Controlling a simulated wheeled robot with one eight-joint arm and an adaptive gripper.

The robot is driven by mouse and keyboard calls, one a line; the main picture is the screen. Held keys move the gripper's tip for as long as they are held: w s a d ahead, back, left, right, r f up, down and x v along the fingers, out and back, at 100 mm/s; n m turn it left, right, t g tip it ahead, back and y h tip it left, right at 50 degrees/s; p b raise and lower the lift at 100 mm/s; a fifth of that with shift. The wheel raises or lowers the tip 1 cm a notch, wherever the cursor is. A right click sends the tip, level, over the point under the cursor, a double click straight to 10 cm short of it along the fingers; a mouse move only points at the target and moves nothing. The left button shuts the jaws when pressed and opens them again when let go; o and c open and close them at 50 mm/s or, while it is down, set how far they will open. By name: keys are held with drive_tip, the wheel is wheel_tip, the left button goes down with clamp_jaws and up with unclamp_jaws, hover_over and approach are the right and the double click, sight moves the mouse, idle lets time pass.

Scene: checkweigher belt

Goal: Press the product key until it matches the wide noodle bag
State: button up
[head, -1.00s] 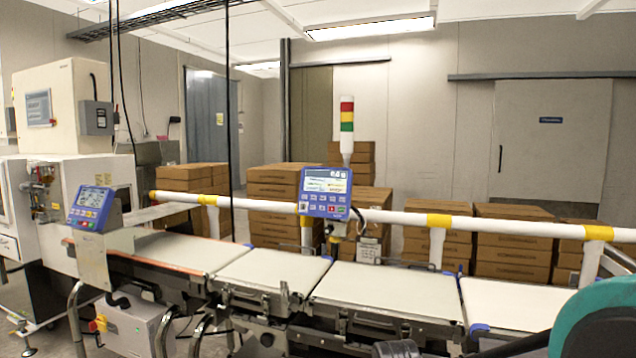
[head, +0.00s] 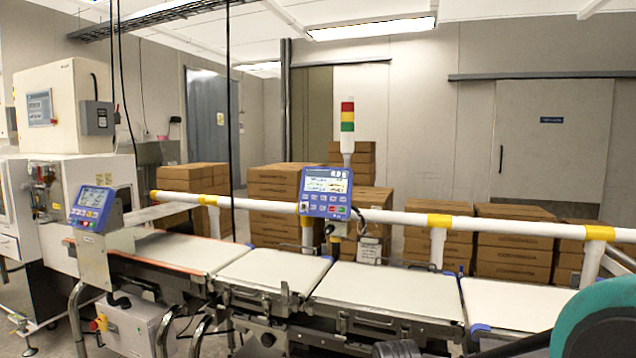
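A blue control panel (head: 326,192) with a lit screen and rows of small keys stands behind the belt, near the middle of the head view. A second blue panel (head: 91,208) with a screen and keys is at the left end of the line. The writing on both is too small to read, and I cannot tell which key is the product key. I see no noodle bag on the belt sections (head: 385,291). My gripper is not in view; teal and dark parts of my arm show at the bottom right.
A white rail (head: 380,216) with yellow bands runs behind the belt. Cardboard boxes (head: 513,245) are stacked behind it. A red, yellow and green signal tower (head: 347,117) rises by the middle panel. A pale machine (head: 70,105) stands at the left. The belt tops are bare.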

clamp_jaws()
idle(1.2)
